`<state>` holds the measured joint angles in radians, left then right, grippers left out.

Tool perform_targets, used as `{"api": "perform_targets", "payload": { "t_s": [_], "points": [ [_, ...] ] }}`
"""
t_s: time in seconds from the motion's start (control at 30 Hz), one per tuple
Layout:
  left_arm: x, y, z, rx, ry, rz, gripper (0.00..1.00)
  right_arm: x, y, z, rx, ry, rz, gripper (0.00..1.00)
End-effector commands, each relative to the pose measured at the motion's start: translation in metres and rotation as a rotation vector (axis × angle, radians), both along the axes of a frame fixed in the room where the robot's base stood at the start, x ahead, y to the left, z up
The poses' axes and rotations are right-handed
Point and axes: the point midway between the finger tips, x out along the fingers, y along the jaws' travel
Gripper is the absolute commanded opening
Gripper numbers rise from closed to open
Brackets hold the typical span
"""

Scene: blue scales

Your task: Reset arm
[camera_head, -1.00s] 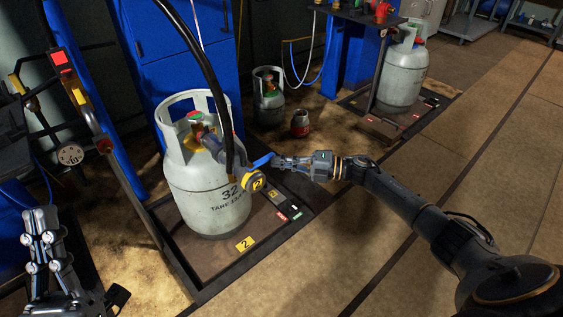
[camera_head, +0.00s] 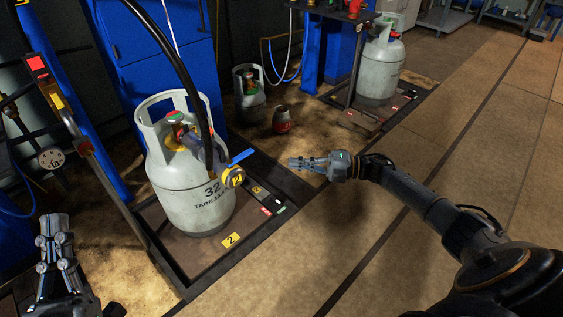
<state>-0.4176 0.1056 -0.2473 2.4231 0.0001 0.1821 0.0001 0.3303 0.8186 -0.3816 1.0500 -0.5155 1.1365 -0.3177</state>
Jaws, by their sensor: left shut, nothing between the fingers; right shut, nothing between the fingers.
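My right gripper (camera_head: 300,162) is shut and empty, held out over the floor to the right of the large gas cylinder. It is apart from the blue lever (camera_head: 241,156) on the filling head (camera_head: 231,177). My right arm (camera_head: 425,203) comes in from the lower right. My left gripper (camera_head: 55,226) is shut and empty at the lower left, pointing up in the picture. The gas cylinder (camera_head: 187,203) stands upright on the scale platform (camera_head: 170,259), with the filling head and a black hose at its front right.
A blue cabinet (camera_head: 158,57) stands behind the cylinder. Another cylinder (camera_head: 376,72) stands on a second scale. The floor at right is clear.

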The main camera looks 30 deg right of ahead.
Motion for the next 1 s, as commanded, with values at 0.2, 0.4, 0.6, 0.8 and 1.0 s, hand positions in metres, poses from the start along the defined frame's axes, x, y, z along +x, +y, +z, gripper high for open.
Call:
{"api": "perform_targets", "payload": {
  "t_s": [0.2, 0.4, 0.6, 0.8, 1.0],
  "points": [
    [0.003, 0.000, -0.004, 0.009, 0.028, 0.002, 0.00, -0.009, -0.017, 0.000, 0.000, 0.000, 0.001, 0.00],
    [0.003, 0.000, -0.005, 0.009, 0.030, 0.002, 0.00, -0.010, -0.018, 0.000, 0.000, 0.000, 0.001, 0.00],
    [0.003, 0.000, -0.005, 0.009, 0.030, 0.002, 0.00, -0.010, -0.018, 0.000, 0.000, 0.000, 0.001, 0.00],
    [0.003, 0.000, -0.004, 0.008, 0.027, 0.000, 0.00, -0.010, -0.015, -0.001, 0.006, 0.000, 0.003, 0.00],
    [0.003, 0.000, -0.004, 0.008, 0.027, 0.000, 0.00, -0.018, 0.060, 0.001, 0.171, 0.026, 0.019, 0.00]
  ]
}}
